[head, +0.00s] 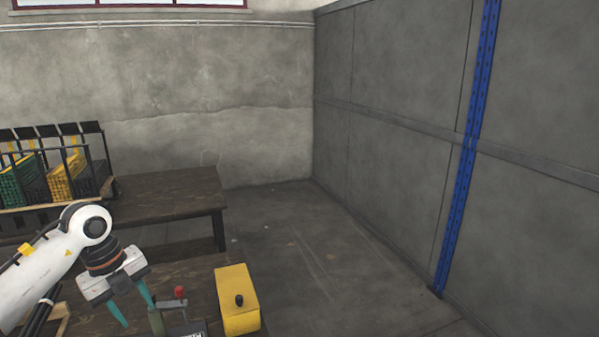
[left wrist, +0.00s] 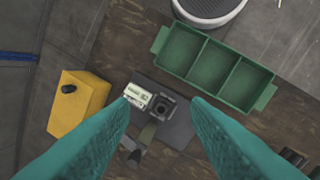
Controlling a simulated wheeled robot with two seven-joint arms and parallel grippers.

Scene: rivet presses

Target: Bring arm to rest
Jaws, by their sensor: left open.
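My left gripper (head: 138,314) reaches in from the lower left over the near table. Its two teal fingers are spread apart with nothing between them, and they also show in the left wrist view (left wrist: 161,102). Below and beyond the fingertips stands a small press (head: 158,321) with a red knob and a dark base plate (left wrist: 177,134). In the left wrist view the press lies between and past the fingertips, and I see no clear contact. My right gripper is not in view.
A yellow box (head: 236,305) with a black knob stands right of the press. A green three-compartment tray (left wrist: 160,40) lies near it on the wooden table (head: 200,272). A back table (head: 180,192) holds a black rack with green and yellow bins (head: 65,178). Open floor (head: 300,250) lies to the right.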

